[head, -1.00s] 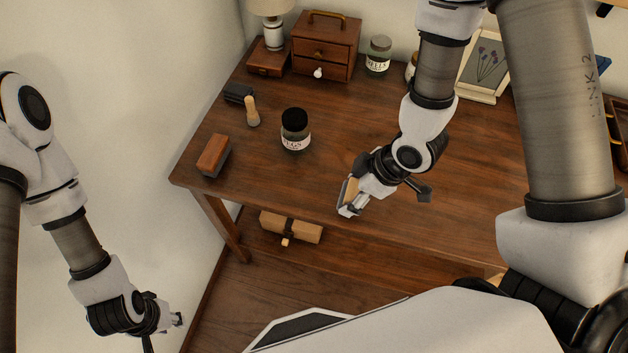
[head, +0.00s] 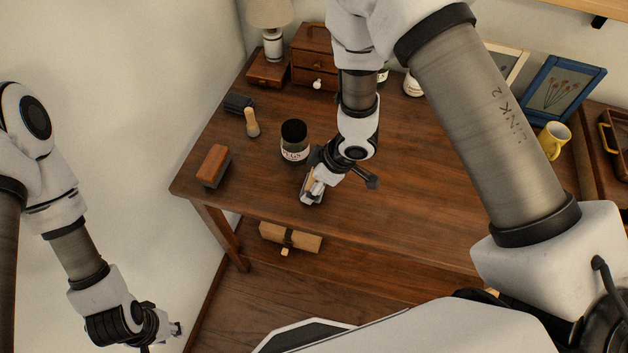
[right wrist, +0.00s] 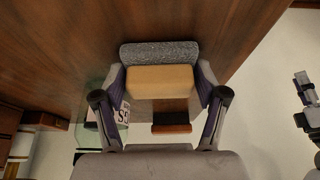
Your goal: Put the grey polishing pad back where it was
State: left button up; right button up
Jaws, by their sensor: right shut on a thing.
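The grey polishing pad (right wrist: 160,53) has a speckled grey face and a pale wooden back (right wrist: 160,81). My right gripper (head: 311,195) is shut on its wooden back. In the head view the pad is mostly hidden by the fingers, over the desk's front part, just in front of a black-lidded jar (head: 294,152). I cannot tell whether the pad touches the desk. My left gripper (head: 177,330) hangs low at the left, away from the desk; its fingers are too small to read.
On the desk (head: 400,205), a red-brown block brush (head: 212,164), a dark block (head: 238,102) and a wooden-handled tool (head: 252,124) stand at the left. A lamp (head: 272,42) and small drawers (head: 312,66) are behind. The desk's front right is clear.

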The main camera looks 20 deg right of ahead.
jog(key=shift+s+f, duration=0.1)
jog(key=o, duration=1.1)
jog(key=shift+r, duration=0.45)
jog(key=p+v, duration=0.2)
jog(key=v, duration=0.9)
jog(key=shift+s+d+r, duration=0.15)
jog(key=shift+d+r, duration=0.05)
jog(key=shift+r, duration=0.05)
